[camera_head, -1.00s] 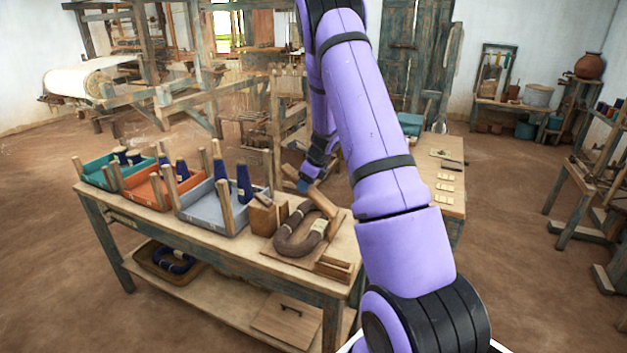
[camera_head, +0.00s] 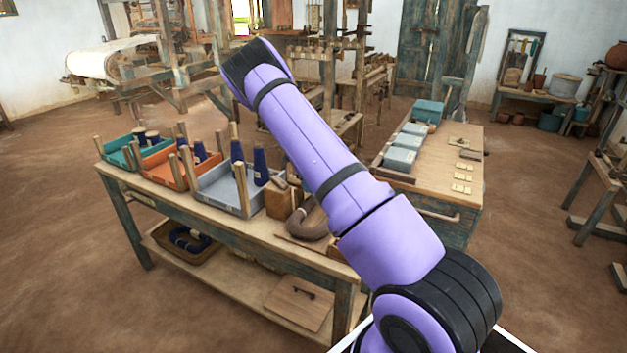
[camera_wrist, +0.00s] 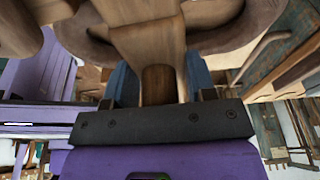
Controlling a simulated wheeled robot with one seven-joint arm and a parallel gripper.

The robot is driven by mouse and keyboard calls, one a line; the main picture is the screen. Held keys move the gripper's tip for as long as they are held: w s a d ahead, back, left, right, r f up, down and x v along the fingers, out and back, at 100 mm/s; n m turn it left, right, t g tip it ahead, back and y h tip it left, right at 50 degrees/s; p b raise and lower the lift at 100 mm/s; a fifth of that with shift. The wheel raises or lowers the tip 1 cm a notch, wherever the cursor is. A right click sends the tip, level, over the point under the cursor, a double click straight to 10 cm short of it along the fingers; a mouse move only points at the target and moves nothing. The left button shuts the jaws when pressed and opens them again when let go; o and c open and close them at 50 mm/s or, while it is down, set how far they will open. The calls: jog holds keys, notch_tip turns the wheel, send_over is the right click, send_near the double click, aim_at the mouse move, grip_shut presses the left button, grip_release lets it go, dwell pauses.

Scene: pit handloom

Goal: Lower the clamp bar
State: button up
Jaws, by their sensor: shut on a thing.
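The brown yarn hank (camera_head: 308,220) lies on a wooden clamp board (camera_head: 300,241) at the right end of the near table. A wooden block (camera_head: 280,203) stands at its left. My purple arm covers most of the clamp and all of my gripper in the head view. In the wrist view my gripper (camera_wrist: 160,82) is shut on a pale wooden piece, which looks like the clamp bar (camera_wrist: 148,42), between its blue fingers. The brown hank (camera_wrist: 225,35) shows close behind the bar. How far the bar is tilted cannot be told.
Grey (camera_head: 222,188), orange (camera_head: 165,170) and teal (camera_head: 122,152) trays with upright wooden posts and dark blue cones stand left of the clamp. A side table (camera_head: 440,170) with grey boxes is behind at right. Open floor lies around both tables.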

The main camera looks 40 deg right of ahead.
jog(key=shift+f, duration=0.25)
jog(key=o, duration=0.9)
jog(key=shift+f, duration=0.1)
jog(key=v, duration=1.1)
jog(key=shift+w, duration=0.1)
jog(key=shift+a, duration=0.1)
